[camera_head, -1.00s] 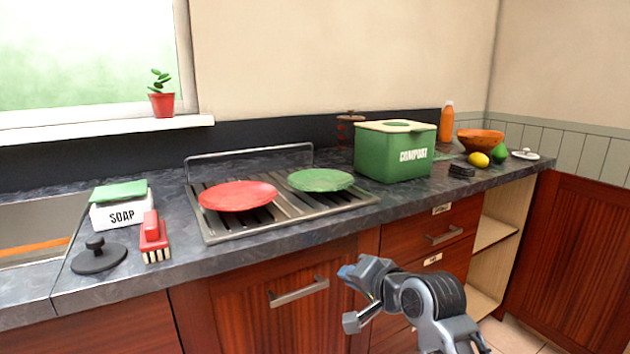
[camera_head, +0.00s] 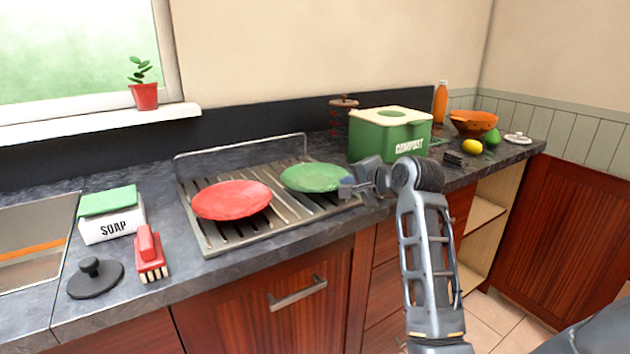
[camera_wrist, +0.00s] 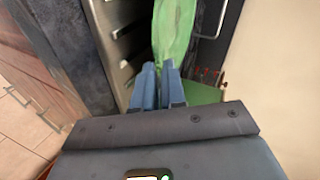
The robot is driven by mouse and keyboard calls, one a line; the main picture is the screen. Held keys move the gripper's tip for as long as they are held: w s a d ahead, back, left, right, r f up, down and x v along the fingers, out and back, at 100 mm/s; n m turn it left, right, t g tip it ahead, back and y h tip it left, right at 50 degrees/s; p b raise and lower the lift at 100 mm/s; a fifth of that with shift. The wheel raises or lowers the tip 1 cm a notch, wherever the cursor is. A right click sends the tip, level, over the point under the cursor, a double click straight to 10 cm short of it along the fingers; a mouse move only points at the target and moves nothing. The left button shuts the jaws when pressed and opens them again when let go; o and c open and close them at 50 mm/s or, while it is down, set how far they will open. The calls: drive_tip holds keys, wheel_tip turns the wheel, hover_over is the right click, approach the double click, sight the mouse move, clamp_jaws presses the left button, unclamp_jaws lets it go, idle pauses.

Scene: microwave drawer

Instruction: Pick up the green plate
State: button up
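The green plate (camera_head: 314,177) lies on the right part of the metal drying rack (camera_head: 208,235), next to the red plate (camera_head: 232,200). My gripper (camera_head: 346,187) is at the green plate's right rim. In the wrist view, the blue fingers of my gripper (camera_wrist: 158,72) are close together, with the near edge of the green plate (camera_wrist: 175,30) between their tips. They look shut on the rim. The plate still appears to rest on the rack; the head view does not show a clear gap under it.
A soap box (camera_head: 112,222), a red brush (camera_head: 150,255) and a black lid (camera_head: 95,278) are at the left. A bowl (camera_head: 474,122) and lemon (camera_head: 472,147) are at the far right. The rack's wire back rises behind the plates.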

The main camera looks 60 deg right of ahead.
drive_tip(key=shift+x, duration=1.85)
drive_tip(key=shift+w+a, duration=0.1)
drive_tip(key=shift+a, duration=0.05)
drive_tip(key=shift+c, duration=0.4)
clamp_jaws()
